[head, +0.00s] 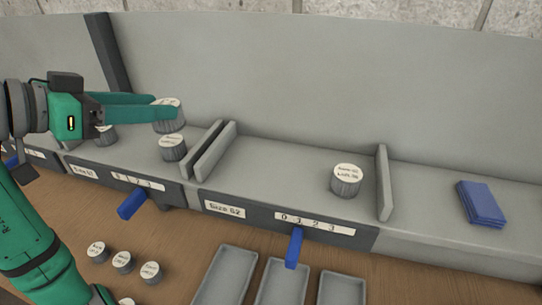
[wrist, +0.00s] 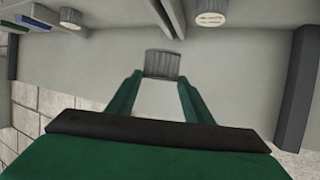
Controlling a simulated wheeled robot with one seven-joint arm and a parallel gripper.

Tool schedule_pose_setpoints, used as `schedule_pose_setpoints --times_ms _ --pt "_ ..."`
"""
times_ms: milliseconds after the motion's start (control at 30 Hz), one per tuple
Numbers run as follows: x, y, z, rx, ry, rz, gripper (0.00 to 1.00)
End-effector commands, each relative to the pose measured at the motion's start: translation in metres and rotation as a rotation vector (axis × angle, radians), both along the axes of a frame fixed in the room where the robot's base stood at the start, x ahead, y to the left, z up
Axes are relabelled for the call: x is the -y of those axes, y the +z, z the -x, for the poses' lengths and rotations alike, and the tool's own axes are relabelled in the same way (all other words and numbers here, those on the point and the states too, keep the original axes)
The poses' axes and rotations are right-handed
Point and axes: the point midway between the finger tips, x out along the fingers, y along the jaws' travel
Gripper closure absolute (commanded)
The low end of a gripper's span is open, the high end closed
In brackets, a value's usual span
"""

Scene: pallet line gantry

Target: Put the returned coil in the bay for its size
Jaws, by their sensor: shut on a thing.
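My gripper (head: 165,106) is shut on a grey ribbed coil (head: 170,126) with a pale top label, too small to read. In the wrist view the coil (wrist: 162,63) sits upright between the green fingertips (wrist: 159,78). It appears raised above the left bay, behind another coil (head: 173,148). A further coil (head: 105,136) stands farther left, partly hidden by my gripper. The left bay's plate (head: 84,172) seems to read Size 47. The bay right of the dividers has a Size 62 plate (head: 224,209) and holds one coil (head: 345,181) near its right end.
Upright dividers (head: 213,150) and a right divider (head: 384,183) separate the bays. Blue sliders (head: 131,203) (head: 294,247) stick out in front, on number strips. Small coils (head: 122,262) and grey trays (head: 224,276) lie below. A blue stack (head: 481,203) lies far right. Size 62's left part is clear.

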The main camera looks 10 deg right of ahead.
Motion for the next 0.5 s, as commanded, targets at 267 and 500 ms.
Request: schedule_pose_setpoints --times_ms 267,500 --pt "0.056 -0.025 -0.007 0.001 -0.006 -0.002 0.86" --pt "0.099 -0.056 -0.012 -0.002 -0.004 0.002 0.86"
